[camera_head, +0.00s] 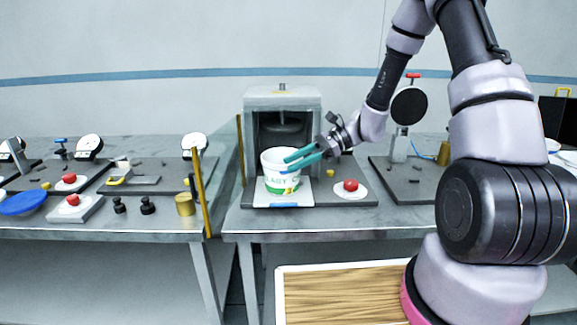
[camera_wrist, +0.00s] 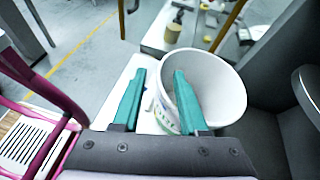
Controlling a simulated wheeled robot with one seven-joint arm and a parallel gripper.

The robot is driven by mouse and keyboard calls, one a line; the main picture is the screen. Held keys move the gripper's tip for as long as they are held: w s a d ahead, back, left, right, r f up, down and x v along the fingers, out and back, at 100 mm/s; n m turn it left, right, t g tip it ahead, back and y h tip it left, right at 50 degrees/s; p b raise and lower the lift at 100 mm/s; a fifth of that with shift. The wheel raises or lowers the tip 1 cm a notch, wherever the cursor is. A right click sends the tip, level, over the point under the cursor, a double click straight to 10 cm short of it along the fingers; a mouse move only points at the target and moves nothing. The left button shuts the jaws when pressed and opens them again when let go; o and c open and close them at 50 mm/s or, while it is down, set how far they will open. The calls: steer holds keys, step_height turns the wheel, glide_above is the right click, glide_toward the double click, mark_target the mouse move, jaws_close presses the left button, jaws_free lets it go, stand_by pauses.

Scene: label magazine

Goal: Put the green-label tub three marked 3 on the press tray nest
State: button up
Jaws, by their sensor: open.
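The white tub (camera_head: 281,183) with green lettering and a green band stands upright on the pale press tray (camera_head: 263,194), in front of the grey press opening. The digit on its label is too small to read surely. My gripper (camera_head: 288,164) has teal fingers and reaches in from the right at the tub's rim. In the wrist view, the open fingers of my gripper (camera_wrist: 160,74) straddle the near wall of the tub (camera_wrist: 224,82): one finger is over its mouth, the other outside. I cannot tell whether either finger touches the wall. The tub hides the nest.
The grey press (camera_head: 283,98) stands close behind the tub. A red button (camera_head: 351,185) on a white base is to its right. A yellow post (camera_head: 202,192) stands left, at the gap between tables. The left table holds a blue dish (camera_head: 22,203) and several gauges.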

steer(key=v, duration=0.9)
steer(key=s+d+r+n+t+h, duration=0.4)
steer(key=s+r, duration=0.5)
steer(key=r, duration=0.3)
steer(key=s+d+r+n+t+h, duration=0.5)
steer(key=s+r, duration=0.4)
steer(key=r, duration=0.2)
steer(key=shift+s+d+r+n+h, duration=0.4)
steer(key=shift+d+n+h, duration=0.3)
steer(key=shift+n+h, duration=0.35)
